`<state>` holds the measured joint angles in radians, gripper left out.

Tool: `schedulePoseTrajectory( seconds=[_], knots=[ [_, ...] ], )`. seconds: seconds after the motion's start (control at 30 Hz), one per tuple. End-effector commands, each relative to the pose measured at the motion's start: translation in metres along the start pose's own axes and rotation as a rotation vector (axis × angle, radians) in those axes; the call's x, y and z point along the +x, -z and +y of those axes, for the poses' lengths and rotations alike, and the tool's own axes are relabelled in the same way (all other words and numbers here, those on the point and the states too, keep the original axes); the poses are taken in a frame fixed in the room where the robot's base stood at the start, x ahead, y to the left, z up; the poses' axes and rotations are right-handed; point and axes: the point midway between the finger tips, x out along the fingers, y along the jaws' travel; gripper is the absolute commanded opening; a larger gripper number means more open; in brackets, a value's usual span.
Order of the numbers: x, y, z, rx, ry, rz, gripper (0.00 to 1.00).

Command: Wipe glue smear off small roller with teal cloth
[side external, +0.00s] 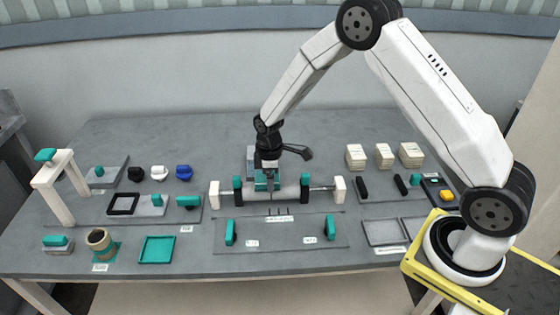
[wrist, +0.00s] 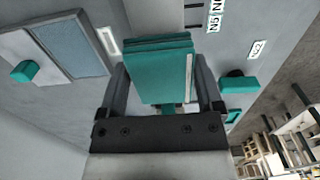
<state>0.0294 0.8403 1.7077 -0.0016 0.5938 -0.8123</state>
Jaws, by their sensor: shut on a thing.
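The small roller (side external: 288,192) is a pale grey cylinder lying across a stand, with black-and-teal supports and white end blocks. My gripper (side external: 268,188) is over the left-middle of the roller, pointing down. In the wrist view my gripper (wrist: 163,95) is shut on the teal cloth (wrist: 160,68), a folded, layered pad between the two fingers. The cloth also shows as a teal patch at the gripper in the side view (side external: 261,183). I cannot tell whether the cloth touches the roller. The glue smear cannot be made out.
A grey board with two teal handles (side external: 230,232) lies in front of the roller. A teal tray (side external: 157,250), a brown roll (side external: 99,239) and a white arch (side external: 59,186) are at left. Pale stacked blocks (side external: 384,155) stand back right. The table behind the roller is mostly clear.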

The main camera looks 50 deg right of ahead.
Motion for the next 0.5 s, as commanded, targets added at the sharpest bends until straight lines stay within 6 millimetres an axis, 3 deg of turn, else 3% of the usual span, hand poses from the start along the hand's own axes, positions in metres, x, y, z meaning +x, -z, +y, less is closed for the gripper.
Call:
schedulePoseTrajectory(
  seconds=[0.27,0.33,0.4,0.5],
  knots=[
    [0.001,0.027,-0.001,-0.002,0.0,0.001,0.29],
    [-0.004,0.027,0.0,-0.001,0.0,0.0,0.29],
    [-0.023,0.027,0.0,-0.001,-0.004,0.005,0.29],
    [-0.029,0.026,0.0,-0.001,-0.001,0.002,0.29]
  ],
)
